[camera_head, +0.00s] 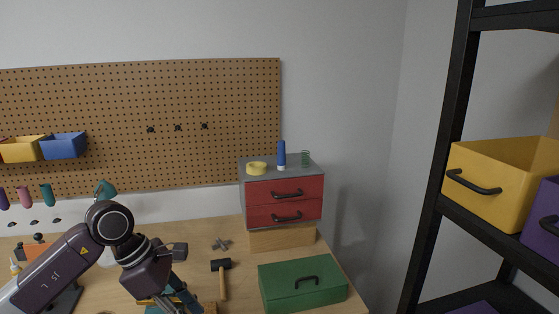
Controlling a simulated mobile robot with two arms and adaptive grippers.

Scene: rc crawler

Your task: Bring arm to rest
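My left arm (58,273) comes in from the lower left. It bends at a round joint and its wrist (147,277) points down toward the workbench. My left gripper (174,301) is at the bottom edge, largely hidden by the wrist and cut off by the frame. I cannot tell whether its fingers are open or shut, or whether it holds anything. My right arm and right gripper are not in view.
The wooden workbench (207,236) holds a hammer (222,277), a green toolbox (303,286) and a red drawer unit (284,202) with small items on top. Cluttered tools lie around the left wrist. A black shelf with a yellow bin (497,179) stands right.

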